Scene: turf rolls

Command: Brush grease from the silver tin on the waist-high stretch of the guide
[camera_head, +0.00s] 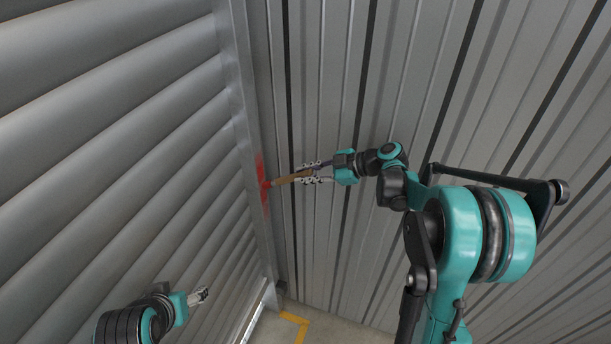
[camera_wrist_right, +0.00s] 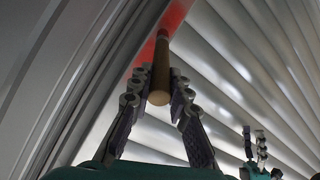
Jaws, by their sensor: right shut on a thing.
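The guide (camera_head: 240,105) is a grey upright rail along the edge of the roller shutter. A red stretch (camera_head: 261,170) marks part of it and also shows at the top of the right wrist view (camera_wrist_right: 174,18). My right gripper (camera_head: 318,173) is shut on the brush (camera_head: 288,179), which has a pale wooden handle (camera_wrist_right: 160,78). The brush's far end is at the red stretch; I cannot tell whether it touches. Its bristles are hard to make out. My left gripper (camera_head: 199,296) is low, in front of the shutter, with no object visible in it. The silver tin is not in view.
The slatted grey shutter (camera_head: 110,120) fills the left side. A ribbed metal wall (camera_head: 400,80) stands to the right of the guide, behind my right arm. Bare floor with a yellow line (camera_head: 298,324) shows at the bottom.

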